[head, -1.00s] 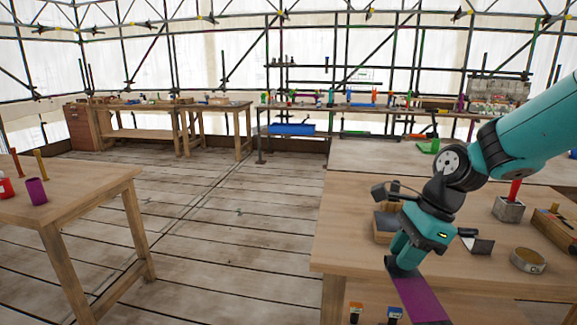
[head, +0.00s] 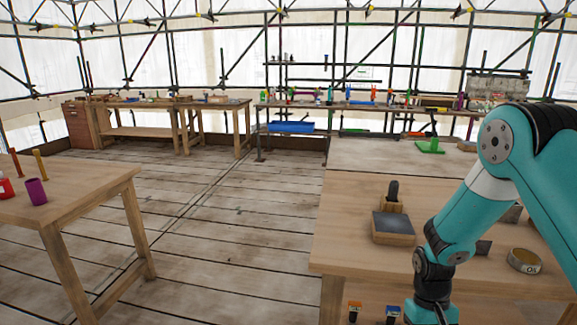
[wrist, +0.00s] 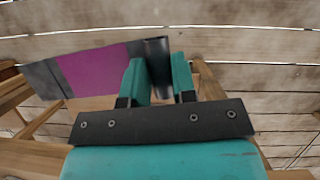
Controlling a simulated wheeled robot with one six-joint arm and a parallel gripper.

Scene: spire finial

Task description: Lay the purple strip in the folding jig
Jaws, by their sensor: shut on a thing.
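The purple strip (wrist: 95,69) shows in the wrist view, a flat band with bare grey ends. My gripper (wrist: 161,72) is shut on its right grey end, and the strip reaches out to the left. Floor planks show behind it. In the head view the gripper and strip are below the picture's lower edge; only my arm shows. I cannot tell for sure which thing is the folding jig. A wooden block with a dark grey top (head: 393,226) and a small dark piece (head: 483,247), partly behind my arm, are on the right table.
The right table (head: 350,245) also holds a tape roll (head: 525,261). A left table (head: 85,195) bears a purple cup (head: 36,192) and a red item (head: 5,188). Plank floor (head: 215,235) lies open between them. Benches stand at the back.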

